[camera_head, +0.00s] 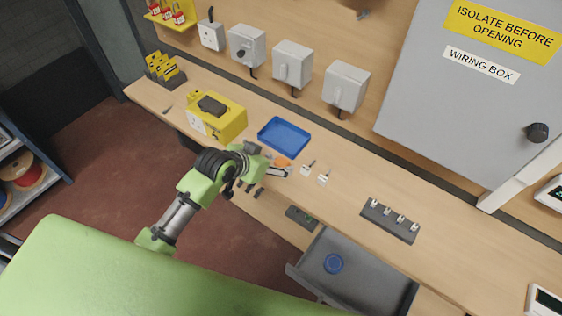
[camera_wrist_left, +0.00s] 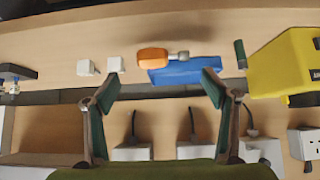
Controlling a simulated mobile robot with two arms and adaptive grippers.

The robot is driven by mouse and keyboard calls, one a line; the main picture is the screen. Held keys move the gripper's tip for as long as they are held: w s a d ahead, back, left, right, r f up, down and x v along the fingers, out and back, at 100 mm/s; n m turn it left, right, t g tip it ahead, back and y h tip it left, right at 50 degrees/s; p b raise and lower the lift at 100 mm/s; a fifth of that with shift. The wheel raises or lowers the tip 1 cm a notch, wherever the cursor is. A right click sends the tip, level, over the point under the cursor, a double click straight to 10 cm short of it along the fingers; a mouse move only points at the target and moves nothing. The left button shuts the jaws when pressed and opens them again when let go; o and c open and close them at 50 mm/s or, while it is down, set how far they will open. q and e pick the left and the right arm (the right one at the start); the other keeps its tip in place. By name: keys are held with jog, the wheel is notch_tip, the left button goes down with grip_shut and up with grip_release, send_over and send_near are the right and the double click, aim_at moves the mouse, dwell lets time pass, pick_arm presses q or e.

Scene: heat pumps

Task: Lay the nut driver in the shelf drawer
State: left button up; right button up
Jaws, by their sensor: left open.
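The nut driver (camera_wrist_left: 157,58), with an orange handle and a short grey shaft, lies on the workbench by the blue tray (camera_head: 285,136). In the head view its orange handle (camera_head: 283,160) is partly hidden by my left gripper (camera_head: 277,165). In the left wrist view that gripper (camera_wrist_left: 160,83) is open and empty, its fingers apart with the nut driver beyond them. My right gripper is not in view.
A yellow box (camera_head: 233,123) stands left of the tray. Small white pieces (camera_head: 323,179) lie right of the nut driver. A dark strip with several fittings (camera_head: 390,221) lies farther right. Grey boxes (camera_head: 292,65) line the wall. Bare bench lies between the white pieces and the strip.

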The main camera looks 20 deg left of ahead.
aim_at(277, 159)
pick_arm(q)
jog(key=shift+w+f, duration=0.2)
jog(key=shift+w, duration=0.05)
jog(key=x, duration=0.1)
jog(key=p+x, duration=0.1)
jog(key=x, duration=0.1)
jog(key=shift+a+f, duration=0.2)
jog(key=shift+w+d+f+p, duration=0.1)
jog(key=shift+w+f+p, duration=0.25)
jog(key=shift+f, duration=0.1)
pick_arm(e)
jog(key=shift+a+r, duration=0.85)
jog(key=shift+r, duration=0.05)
pick_arm(q)
jog(key=shift+c, duration=0.4)
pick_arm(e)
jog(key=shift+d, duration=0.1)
pick_arm(q)
jog(key=c, duration=1.2)
jog(key=shift+c, duration=0.2)
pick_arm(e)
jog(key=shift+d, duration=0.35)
pick_arm(q)
jog(key=shift+r, duration=0.15)
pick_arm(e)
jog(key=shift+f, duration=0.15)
